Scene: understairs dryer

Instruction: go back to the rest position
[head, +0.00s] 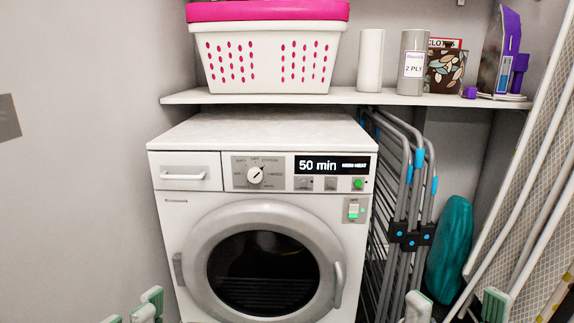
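My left gripper (132,310) shows only its green-padded fingertips at the bottom left edge, in front of and left of the dryer (200,245). Its fingertips look apart, with nothing seen between them. My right gripper (457,304) shows at the bottom right edge, right of the dryer; its fingertips are wide apart and empty. The rest of both grippers is below the frame. The dryer's round door (262,275) is shut. Its display (335,165) reads 50 min. A round button (358,184) and a switch (353,210) show green.
A shelf (270,97) above holds a white basket (265,60) with a pink rim, cylinders and boxes. A folded drying rack (405,220), a teal object (450,250) and an ironing board (540,170) crowd the right. A plain wall (80,150) is on the left.

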